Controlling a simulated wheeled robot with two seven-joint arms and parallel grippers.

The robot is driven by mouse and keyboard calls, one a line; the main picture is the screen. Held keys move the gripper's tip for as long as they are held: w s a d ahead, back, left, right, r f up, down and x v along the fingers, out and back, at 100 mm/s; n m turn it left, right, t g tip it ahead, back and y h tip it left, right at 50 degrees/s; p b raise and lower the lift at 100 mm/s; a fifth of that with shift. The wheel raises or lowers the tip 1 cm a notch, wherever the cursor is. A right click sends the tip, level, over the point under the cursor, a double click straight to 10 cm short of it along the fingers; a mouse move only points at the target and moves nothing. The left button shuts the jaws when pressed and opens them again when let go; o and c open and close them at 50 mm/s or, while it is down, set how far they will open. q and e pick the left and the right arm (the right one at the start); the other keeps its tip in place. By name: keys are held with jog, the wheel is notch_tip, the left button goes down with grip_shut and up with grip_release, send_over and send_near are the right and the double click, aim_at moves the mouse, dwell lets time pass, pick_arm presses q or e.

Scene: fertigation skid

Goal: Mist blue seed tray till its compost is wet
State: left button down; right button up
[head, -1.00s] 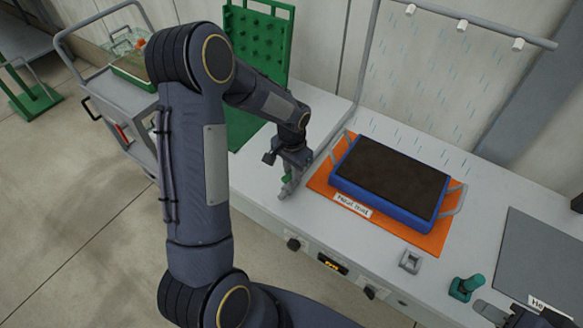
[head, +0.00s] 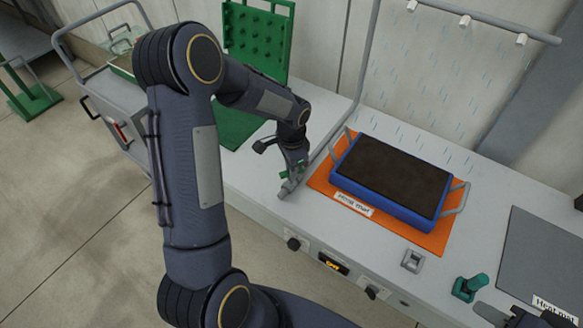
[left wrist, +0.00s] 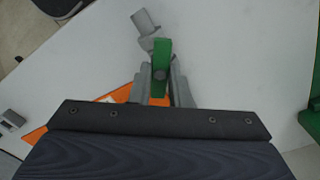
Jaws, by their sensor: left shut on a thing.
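The blue seed tray (head: 385,211) lies on an orange mat (head: 323,180) and is filled with dark brown compost (head: 395,177). Pale mist streaks show behind and above it, under a grey pipe with white nozzles (head: 465,21). My left gripper (head: 295,172) is left of the mat, at the low end of the grey pipe. It is shut on a green lever (left wrist: 161,62), which has a grey valve-like body (left wrist: 146,24) beyond it in the left wrist view. My right gripper (head: 508,317) shows only partly at the bottom right edge; its jaws are unclear.
A grey mat (head: 545,255) labelled as a heat mat lies at right. A green pegboard (head: 257,40) and a grey cart (head: 105,95) are at left.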

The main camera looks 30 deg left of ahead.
pick_arm(q)
jog(key=m, duration=0.5)
jog(key=shift+m, duration=0.3)
jog(key=m, duration=0.5)
jog(key=shift+m, duration=0.3)
jog(key=c, duration=1.4)
grip_release()
jog(key=shift+o, duration=0.2)
notch_tip(320, 180, up, 8)
jog(key=shift+f+b, duration=0.1)
jog(key=shift+b, duration=0.3)
